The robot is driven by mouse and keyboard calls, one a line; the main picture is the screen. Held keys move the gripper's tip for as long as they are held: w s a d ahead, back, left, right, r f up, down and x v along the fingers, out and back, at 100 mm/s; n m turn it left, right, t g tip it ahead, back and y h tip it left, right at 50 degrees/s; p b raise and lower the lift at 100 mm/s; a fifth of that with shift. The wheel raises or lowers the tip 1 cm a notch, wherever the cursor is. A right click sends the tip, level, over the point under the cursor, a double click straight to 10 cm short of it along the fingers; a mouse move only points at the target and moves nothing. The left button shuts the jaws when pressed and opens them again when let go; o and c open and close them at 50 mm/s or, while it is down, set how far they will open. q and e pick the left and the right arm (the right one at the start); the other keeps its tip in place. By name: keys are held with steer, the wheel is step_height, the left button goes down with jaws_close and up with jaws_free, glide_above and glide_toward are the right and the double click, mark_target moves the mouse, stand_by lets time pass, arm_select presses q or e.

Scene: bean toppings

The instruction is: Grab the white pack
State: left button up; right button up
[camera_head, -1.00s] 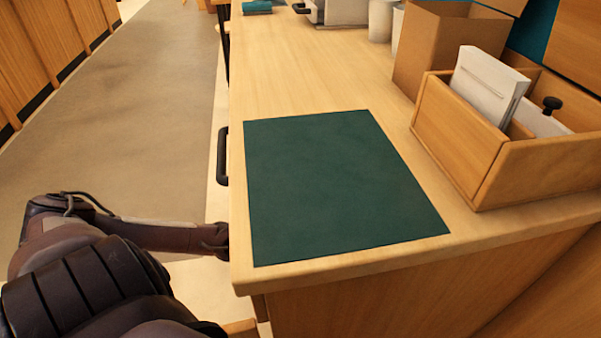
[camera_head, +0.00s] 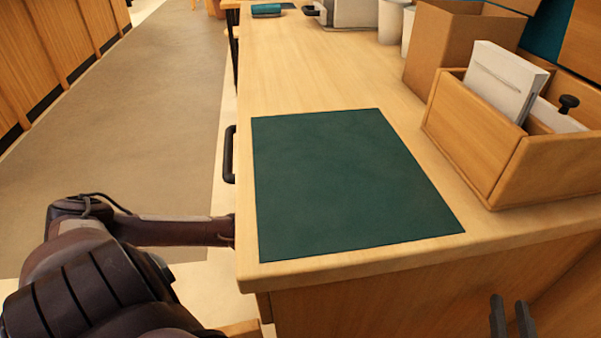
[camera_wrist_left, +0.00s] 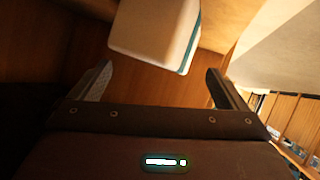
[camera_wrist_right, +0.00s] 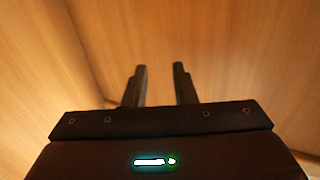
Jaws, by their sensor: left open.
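A white pack (camera_head: 505,78) stands tilted in a wooden box at the right of the counter in the head view. In the left wrist view, a white block with a teal edge (camera_wrist_left: 152,34) lies beyond the fingertips; I cannot tell whether it is the same kind of pack. My left gripper (camera_wrist_left: 160,78) is open and empty, with the block ahead of it and apart from it. In the head view its fingers are hidden beside the counter. My right gripper (camera_head: 511,303) shows at the lower right, in front of the counter; its fingers (camera_wrist_right: 160,70) are a little apart, with nothing between them.
A dark green mat (camera_head: 350,185) lies on the wooden counter (camera_head: 300,75). The wooden box (camera_head: 475,125) also holds a black-knobbed item. A cardboard box (camera_head: 450,45) and white cups (camera_head: 390,20) stand behind. A black handle (camera_head: 230,155) is on the counter's left side.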

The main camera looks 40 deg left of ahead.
arm_select(q)
steer(key=shift+b+x, duration=0.45)
steer(key=shift+x, duration=0.45)
steer(key=shift+b+x, duration=0.4)
steer(key=shift+x, duration=0.4)
steer(key=shift+w, duration=0.1)
steer(key=c, duration=1.1)
arm_select(e)
step_height(320, 180, up, 14)
steer(key=s+d+t+y, duration=0.2)
steer(key=s+t+y, duration=0.1)
steer(key=t, duration=0.4)
steer(key=shift+t, duration=0.3)
